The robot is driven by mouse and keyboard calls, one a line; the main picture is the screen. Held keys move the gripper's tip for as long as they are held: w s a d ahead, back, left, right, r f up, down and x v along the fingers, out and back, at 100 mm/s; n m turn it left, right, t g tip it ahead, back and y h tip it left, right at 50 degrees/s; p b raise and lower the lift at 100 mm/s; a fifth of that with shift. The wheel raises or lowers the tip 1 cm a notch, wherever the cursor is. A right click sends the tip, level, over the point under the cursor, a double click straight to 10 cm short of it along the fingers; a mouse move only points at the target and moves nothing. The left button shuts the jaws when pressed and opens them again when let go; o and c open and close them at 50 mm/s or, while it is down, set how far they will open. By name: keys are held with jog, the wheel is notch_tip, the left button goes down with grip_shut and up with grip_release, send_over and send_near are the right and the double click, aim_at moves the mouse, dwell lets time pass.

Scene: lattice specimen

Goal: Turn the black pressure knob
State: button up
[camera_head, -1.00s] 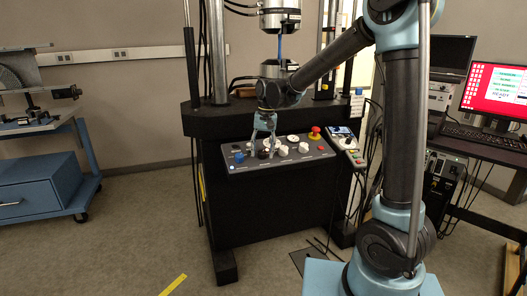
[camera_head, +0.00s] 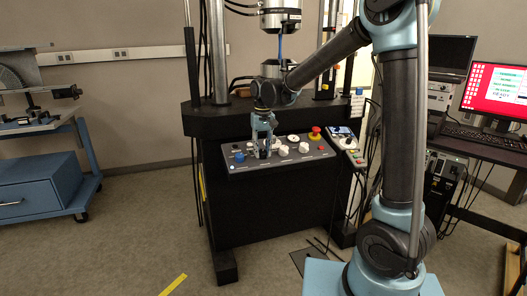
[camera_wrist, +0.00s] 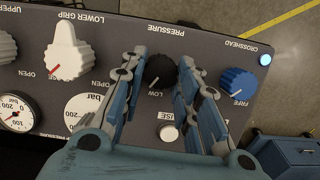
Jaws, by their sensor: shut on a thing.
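The black pressure knob (camera_wrist: 158,70) sits on the grey control panel (camera_head: 236,167) under the PRESSURE label, in the wrist view. My gripper (camera_wrist: 160,70) is at the knob, with one finger on each side of it, and is shut on it. In the head view my gripper (camera_head: 263,150) points down at the left half of the panel and hides most of the knob. The exact finger contact is hard to see.
A blue knob (camera_wrist: 238,86) is close to the right finger in the wrist view. White knobs (camera_wrist: 68,52) and a pressure gauge (camera_wrist: 16,112) are to the left. A red emergency button (camera_head: 315,131) is at the panel's right in the head view.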

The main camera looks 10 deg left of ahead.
jog(key=n+t+h, duration=0.1)
jog(key=n, duration=0.4)
jog(key=shift+n, duration=0.4)
dwell(0.4)
jog(key=o, duration=1.1)
jog(key=shift+s+r, duration=0.1)
jog(key=r, duration=0.7)
jog(key=s+a+r, duration=0.1)
jog(key=r, duration=0.3)
jog(key=shift+r, duration=0.35)
